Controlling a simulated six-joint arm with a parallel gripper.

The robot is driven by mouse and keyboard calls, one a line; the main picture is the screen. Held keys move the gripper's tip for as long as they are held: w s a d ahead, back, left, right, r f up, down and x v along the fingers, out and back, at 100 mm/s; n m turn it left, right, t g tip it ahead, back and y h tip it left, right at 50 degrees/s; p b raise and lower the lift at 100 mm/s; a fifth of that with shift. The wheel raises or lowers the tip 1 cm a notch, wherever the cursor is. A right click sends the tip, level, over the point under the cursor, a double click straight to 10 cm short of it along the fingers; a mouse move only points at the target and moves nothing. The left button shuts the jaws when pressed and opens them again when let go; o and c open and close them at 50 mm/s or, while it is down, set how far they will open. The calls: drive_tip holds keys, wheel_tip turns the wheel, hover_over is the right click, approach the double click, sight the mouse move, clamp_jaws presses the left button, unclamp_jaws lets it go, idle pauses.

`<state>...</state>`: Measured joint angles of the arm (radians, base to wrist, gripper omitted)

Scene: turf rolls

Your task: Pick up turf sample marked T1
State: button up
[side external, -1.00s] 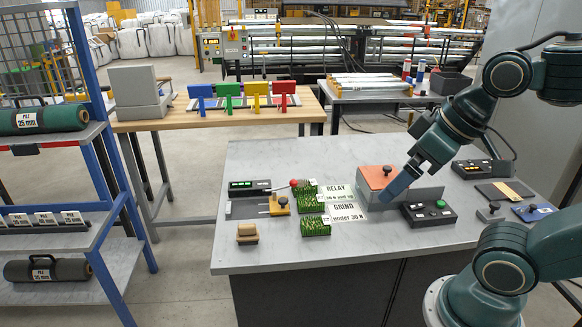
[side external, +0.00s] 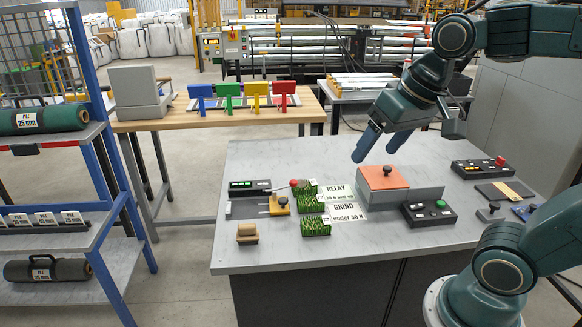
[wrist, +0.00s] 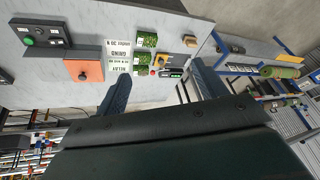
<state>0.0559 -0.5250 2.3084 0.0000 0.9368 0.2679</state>
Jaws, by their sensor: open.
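Three small green turf samples sit in a row on the grey bench: a back one (side external: 305,188), a middle one (side external: 311,205) and a front one (side external: 316,227). They also show in the wrist view, as one upper sample (wrist: 148,39) and two below it. No T1 mark can be read on any of them. My gripper (side external: 375,155) is open and empty, above the bench behind and to the right of the samples. In the wrist view its two fingers (wrist: 160,70) are spread wide, with nothing between them held.
A RELAY card (side external: 340,191) and a GRIND card (side external: 345,212) lie right of the samples. An orange-topped box (side external: 382,178) with a black knob stands beside them. A black box with a green button (side external: 428,214) is further right.

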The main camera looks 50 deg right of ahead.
drive_tip(key=w+d+r+m+g, duration=0.1)
drive_tip(key=w+d+m, duration=0.3)
drive_tip(key=w, duration=0.5)
drive_tip(key=m+g, duration=0.4)
drive_tip(key=m, duration=1.4)
hover_over(304, 183)
wheel_tip(304, 183, down, 19)
drive_tip(key=shift+s, duration=0.1)
drive_tip(key=shift+f, duration=0.1)
drive_tip(key=shift+f, duration=4.2)
